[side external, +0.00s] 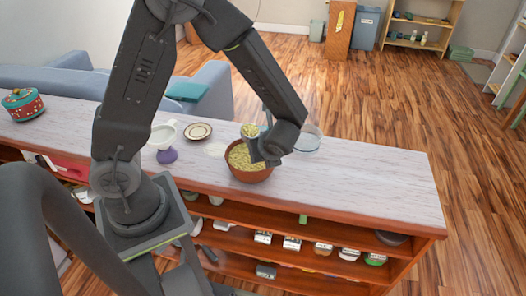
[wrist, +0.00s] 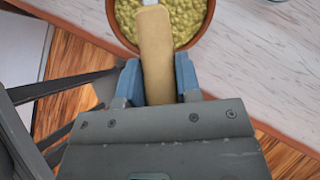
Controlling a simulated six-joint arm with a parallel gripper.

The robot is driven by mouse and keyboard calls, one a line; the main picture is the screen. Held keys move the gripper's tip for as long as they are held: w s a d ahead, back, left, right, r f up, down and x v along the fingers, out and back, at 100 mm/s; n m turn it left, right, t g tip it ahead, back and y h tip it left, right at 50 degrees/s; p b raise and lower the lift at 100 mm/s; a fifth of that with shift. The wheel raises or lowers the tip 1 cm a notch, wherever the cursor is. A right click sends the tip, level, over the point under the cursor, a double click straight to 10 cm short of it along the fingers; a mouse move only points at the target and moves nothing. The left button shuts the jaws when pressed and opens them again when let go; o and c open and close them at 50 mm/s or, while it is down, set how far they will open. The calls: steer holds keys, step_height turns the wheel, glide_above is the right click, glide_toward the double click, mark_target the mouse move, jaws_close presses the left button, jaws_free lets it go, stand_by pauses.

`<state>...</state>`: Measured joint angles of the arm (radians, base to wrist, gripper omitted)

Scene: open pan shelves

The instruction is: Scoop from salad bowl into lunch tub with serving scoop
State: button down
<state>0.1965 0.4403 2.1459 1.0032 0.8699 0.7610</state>
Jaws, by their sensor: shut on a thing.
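The salad bowl (side external: 249,171) is a round brown bowl of yellow-green food on the counter; its rim also shows at the top of the wrist view (wrist: 122,34). My gripper (wrist: 158,78) is shut on the tan handle of the serving scoop (wrist: 156,45). In the side view my gripper (side external: 264,146) is over the bowl's right side. A yellow-green clump (side external: 250,130) shows above the bowl, seemingly in the scoop's head; the arm partly hides this. A clear round container (side external: 308,140), perhaps the lunch tub, stands right of the bowl, partly behind my wrist.
A red and green pot (side external: 22,104) is at the far left. The counter's right end (side external: 390,185) is clear. Shelves below hold several items.

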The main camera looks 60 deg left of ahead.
steer(key=shift+w, duration=0.1)
stand_by(0.4)
steer(key=w+a+f+m+t+y, duration=0.1)
steer(key=w+f+m, duration=0.2)
steer(key=w+m, duration=0.5)
steer(key=w, duration=0.3)
steer(key=shift+w+a+m, duration=0.15)
steer(key=shift+a+m, duration=0.15)
steer(key=shift+m, duration=0.1)
